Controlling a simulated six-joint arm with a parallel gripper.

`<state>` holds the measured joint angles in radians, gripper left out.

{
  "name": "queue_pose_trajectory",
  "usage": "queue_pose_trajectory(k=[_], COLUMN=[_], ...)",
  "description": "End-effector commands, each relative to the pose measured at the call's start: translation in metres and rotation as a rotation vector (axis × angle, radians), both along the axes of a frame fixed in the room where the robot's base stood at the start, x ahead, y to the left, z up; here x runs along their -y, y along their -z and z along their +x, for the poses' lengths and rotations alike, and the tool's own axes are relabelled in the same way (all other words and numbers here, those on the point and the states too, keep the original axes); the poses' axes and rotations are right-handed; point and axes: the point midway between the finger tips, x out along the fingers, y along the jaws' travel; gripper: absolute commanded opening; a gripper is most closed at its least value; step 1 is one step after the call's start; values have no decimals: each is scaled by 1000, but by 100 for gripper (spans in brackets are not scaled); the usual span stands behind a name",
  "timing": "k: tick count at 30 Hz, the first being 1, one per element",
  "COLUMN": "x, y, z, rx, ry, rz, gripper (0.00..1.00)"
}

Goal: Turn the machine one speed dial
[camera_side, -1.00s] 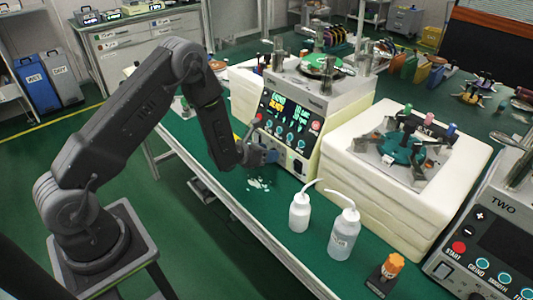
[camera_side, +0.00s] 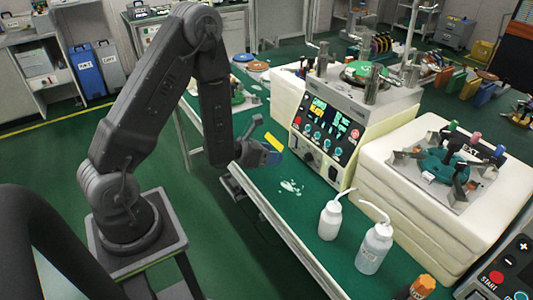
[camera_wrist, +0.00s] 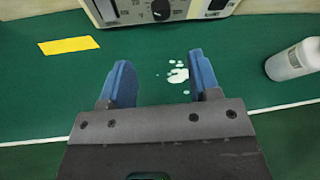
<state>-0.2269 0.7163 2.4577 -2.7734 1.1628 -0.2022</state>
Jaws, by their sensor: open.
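Machine one (camera_side: 372,95) is a pale box with a dark lit display and several buttons on its sloping front. Its black round dial (camera_wrist: 162,9) shows at the top of the wrist view, on a pale panel with printed marks, cut off by the frame edge. In the side view I cannot make the dial out clearly. My gripper (camera_wrist: 160,85) has two blue fingers, spread apart with nothing between them. In the side view my gripper (camera_side: 268,155) is over the green bench edge, left of the machine front and apart from it.
A yellow strip (camera_wrist: 69,45) lies on the green bench (camera_side: 270,190). White spots (camera_side: 291,187) mark the bench before the machine. Two squeeze bottles, one smaller (camera_side: 330,218) and one larger (camera_side: 374,248), stand to the right. A pale stacked block (camera_side: 405,205) carries a clamp fixture.

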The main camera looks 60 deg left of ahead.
Motion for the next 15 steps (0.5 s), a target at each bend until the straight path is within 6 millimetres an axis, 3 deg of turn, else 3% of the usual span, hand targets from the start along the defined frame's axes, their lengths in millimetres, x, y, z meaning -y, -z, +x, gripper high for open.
queue_pose_trajectory(k=[6,15], x=[-2,-2], y=[-6,-5], z=[-12,-12], rx=[1,1], ry=[0,-3], rz=[0,-8], gripper=[57,57])
